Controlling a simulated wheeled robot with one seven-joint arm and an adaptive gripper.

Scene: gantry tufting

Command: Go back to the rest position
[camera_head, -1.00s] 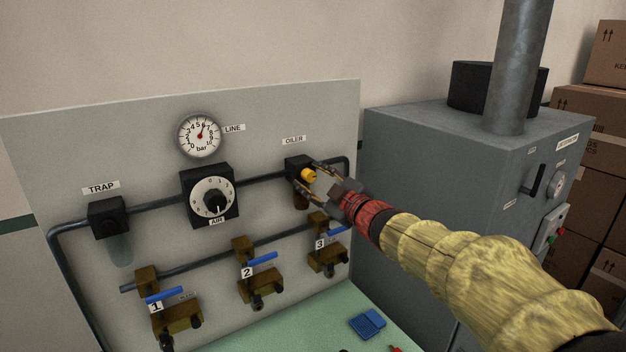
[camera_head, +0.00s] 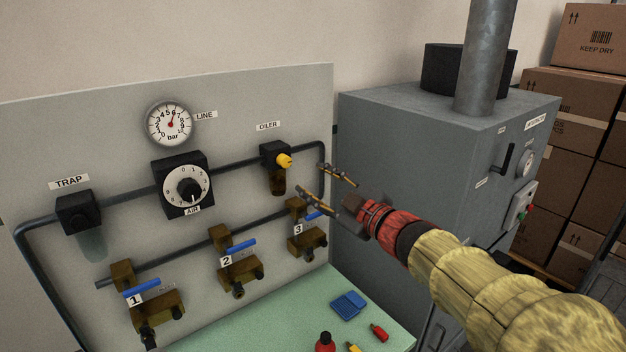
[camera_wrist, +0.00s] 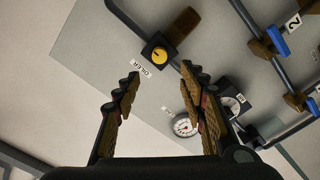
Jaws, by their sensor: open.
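My gripper (camera_head: 331,188) is open and empty in the head view, to the right of the oiler and apart from it. The oiler (camera_head: 275,166) is a black block with a yellow knob (camera_head: 284,160) and a dark amber bowl below it. In the wrist view the two fingers (camera_wrist: 160,95) stand wide apart, and the oiler's yellow knob (camera_wrist: 159,54) shows beyond them. Nothing is between the fingers.
The grey panel carries a gauge (camera_head: 170,124), an AIR dial (camera_head: 183,184), a trap (camera_head: 79,214) and blue-handled valves (camera_head: 239,247). A grey cabinet (camera_head: 420,160) stands close behind my arm. Small items, including a blue block (camera_head: 348,304), lie on the green bench (camera_head: 290,318).

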